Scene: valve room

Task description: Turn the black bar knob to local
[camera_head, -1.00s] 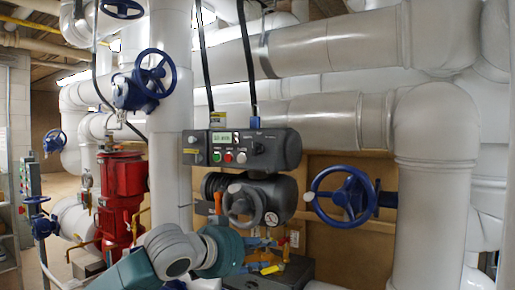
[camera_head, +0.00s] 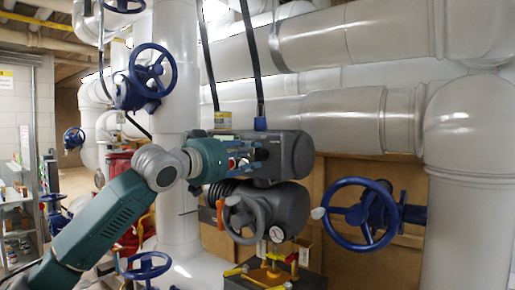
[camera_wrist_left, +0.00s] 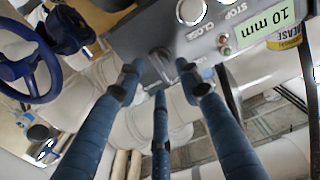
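The grey actuator box (camera_head: 290,155) hangs on the pipework in the middle of the head view. Its control face is mostly hidden there by my left gripper (camera_head: 245,157). The left wrist view shows the panel (camera_wrist_left: 225,30) tilted, with "STOP" and "CLOSE" lettering. A dark knob (camera_wrist_left: 160,57) on it lies between and just beyond the blue fingers of my left gripper (camera_wrist_left: 160,82). These fingers are spread open. I cannot tell whether they touch the knob. The knob's pointer and its "local" mark are not readable. My right gripper is not in view.
A grey handwheel (camera_head: 243,217) sits just below the box. Blue handwheels stand at right (camera_head: 360,213) and upper left (camera_head: 152,70). Black cables (camera_head: 252,60) drop to the box top. Large pipes surround the area.

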